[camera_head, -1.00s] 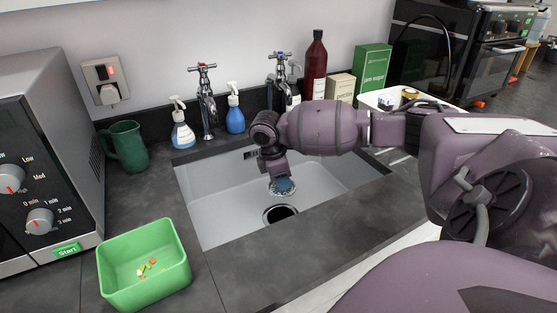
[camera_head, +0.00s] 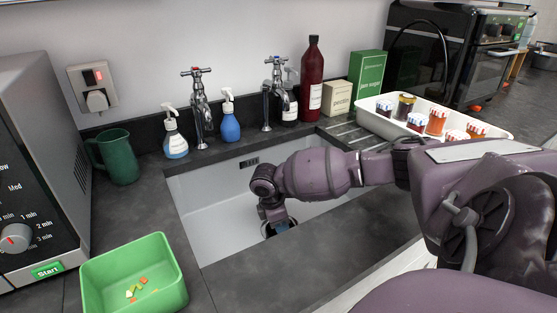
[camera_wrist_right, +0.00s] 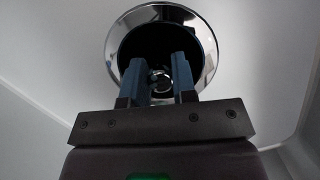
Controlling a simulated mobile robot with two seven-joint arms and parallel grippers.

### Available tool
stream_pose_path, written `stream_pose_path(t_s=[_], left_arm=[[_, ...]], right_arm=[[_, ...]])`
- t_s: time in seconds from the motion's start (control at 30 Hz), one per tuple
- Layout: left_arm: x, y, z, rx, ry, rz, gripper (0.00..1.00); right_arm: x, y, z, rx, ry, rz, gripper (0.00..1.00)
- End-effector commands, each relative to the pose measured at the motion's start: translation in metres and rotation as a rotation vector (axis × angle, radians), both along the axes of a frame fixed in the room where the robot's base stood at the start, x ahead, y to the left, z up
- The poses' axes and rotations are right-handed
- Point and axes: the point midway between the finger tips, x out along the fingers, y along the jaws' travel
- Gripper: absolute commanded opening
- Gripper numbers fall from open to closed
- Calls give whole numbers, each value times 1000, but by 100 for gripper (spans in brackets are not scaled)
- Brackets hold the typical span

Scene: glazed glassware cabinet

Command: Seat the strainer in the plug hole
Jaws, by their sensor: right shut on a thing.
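My right gripper (camera_head: 278,225) reaches down into the white sink (camera_head: 205,225), low over the plug hole (camera_head: 266,232). In the right wrist view its two blue fingers (camera_wrist_right: 160,76) are close together, shut on a small shiny round piece, which I take as the strainer's knob (camera_wrist_right: 160,79). A broad chrome rim (camera_wrist_right: 209,50) with a dark inside surrounds the fingertips in that view. The strainer's body is hard to make out against the dark opening, and I cannot tell whether it sits fully in the hole. My left gripper is in neither view.
Two taps (camera_head: 201,105) and soap bottles (camera_head: 230,118) stand behind the sink. A green tub (camera_head: 165,268) and a mug (camera_head: 120,158) are at left. A white tray (camera_head: 385,126) of jars is at right. The front counter is partly clear.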

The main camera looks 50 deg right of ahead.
Motion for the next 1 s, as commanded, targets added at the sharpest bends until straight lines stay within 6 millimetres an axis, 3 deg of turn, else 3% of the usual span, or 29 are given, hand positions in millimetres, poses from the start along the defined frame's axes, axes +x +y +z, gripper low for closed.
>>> stream_pose_path(t_s=[0.33,0.37,0.53,0.83,1.0], left_arm=[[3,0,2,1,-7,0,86],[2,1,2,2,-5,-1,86],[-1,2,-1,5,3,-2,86],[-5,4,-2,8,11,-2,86],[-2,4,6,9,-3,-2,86]], right_arm=[[1,0,-1,0,-2,-1,0],[1,-1,-1,-1,-3,0,27],[1,-1,-1,-1,-3,0,51],[1,-1,3,-2,-4,0,51],[5,3,24,-1,-10,0,51]])
